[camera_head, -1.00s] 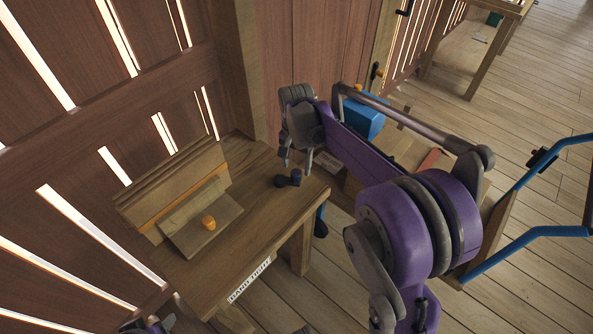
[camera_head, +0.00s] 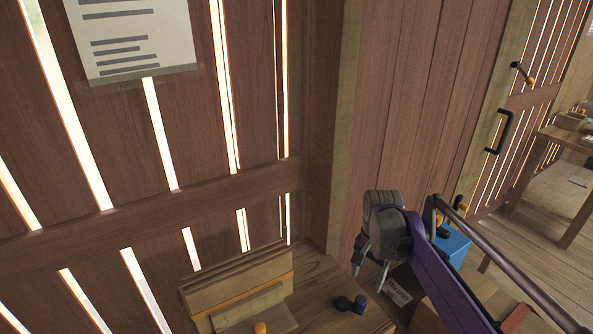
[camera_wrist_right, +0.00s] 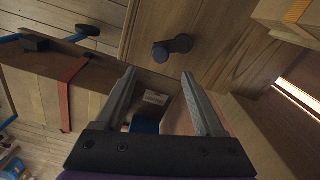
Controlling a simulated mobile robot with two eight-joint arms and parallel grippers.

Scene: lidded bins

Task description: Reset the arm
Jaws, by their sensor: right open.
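My right gripper (camera_head: 369,277) is open and empty, in the air by the right back part of the wooden table (camera_head: 322,282). In the wrist view its two fingers (camera_wrist_right: 159,75) are spread with nothing between them. A small dark blue two-knobbed object (camera_head: 350,304) lies on the table near the gripper, apart from it. It also shows in the wrist view (camera_wrist_right: 172,48), beyond the fingertips. My left gripper is out of view.
A blue object (camera_head: 453,246) is right of my arm. A black door handle (camera_head: 499,131) is farther right.

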